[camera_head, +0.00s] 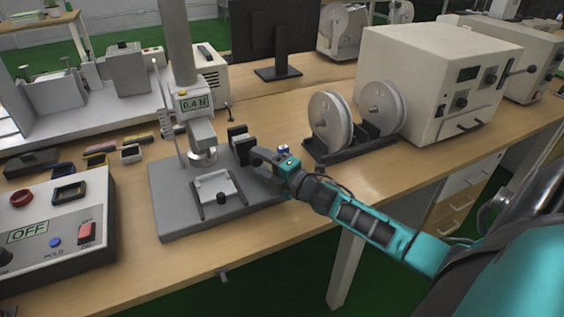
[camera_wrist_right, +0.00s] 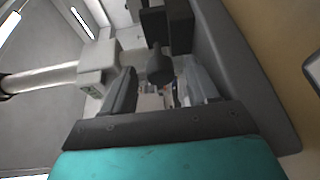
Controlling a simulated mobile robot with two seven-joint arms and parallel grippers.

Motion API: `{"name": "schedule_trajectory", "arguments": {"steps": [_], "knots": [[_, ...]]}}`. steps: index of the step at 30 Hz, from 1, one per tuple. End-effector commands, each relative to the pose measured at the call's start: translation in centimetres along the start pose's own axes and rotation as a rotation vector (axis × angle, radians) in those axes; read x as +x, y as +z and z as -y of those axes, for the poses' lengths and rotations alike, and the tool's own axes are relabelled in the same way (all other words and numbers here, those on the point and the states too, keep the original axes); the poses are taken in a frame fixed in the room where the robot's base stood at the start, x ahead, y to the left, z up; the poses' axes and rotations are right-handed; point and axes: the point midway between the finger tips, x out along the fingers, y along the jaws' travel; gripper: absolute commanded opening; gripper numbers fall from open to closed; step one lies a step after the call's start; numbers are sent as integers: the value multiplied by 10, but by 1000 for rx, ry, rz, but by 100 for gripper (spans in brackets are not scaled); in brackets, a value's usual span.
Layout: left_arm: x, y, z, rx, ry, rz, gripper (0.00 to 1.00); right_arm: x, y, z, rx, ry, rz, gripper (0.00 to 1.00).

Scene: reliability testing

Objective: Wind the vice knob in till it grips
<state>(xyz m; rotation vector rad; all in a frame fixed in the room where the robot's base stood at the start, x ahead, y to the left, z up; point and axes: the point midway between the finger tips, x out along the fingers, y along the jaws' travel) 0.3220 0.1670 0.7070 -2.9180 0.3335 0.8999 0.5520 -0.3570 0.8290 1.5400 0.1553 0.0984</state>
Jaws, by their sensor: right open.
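The dark vice (camera_head: 239,139) stands above the grey base plate (camera_head: 165,212) of the force test stand, just right of its gauge head. In the right wrist view the vice shows as two dark blocks (camera_wrist_right: 180,25), with a round dark knob (camera_wrist_right: 160,68) in front of them. My right gripper (camera_head: 256,154) reaches in from the right, close to the vice. It is open, its fingers on either side of the knob, with visible gaps. In the head view the knob is hard to make out behind the gripper. My left gripper is not in view.
The gauge head (camera_head: 195,103) reads 0.4 N, close left of my gripper. A control box (camera_head: 60,235) showing OFF stands front left. Two reels (camera_head: 331,122) on a dark stand and a beige machine (camera_head: 425,85) stand right. Bare bench lies in front of the base plate.

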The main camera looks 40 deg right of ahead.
Motion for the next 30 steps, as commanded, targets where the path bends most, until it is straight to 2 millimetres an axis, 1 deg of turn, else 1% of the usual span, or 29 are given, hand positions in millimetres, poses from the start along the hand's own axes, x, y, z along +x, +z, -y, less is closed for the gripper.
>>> {"name": "schedule_trajectory", "arguments": {"steps": [12, 18, 21, 24, 30], "knots": [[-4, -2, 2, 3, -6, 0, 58, -74, 0, 0, -1, -4, 0, 59], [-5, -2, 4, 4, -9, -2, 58, -103, 0, 0, 1, -3, 1, 59], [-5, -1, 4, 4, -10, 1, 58, -113, 0, 0, 0, -2, 2, 59], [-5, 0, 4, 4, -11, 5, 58, -118, 0, 0, 0, 0, 0, 59], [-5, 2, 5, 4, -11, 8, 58, -120, 0, 0, -1, 0, 1, 59]]}}
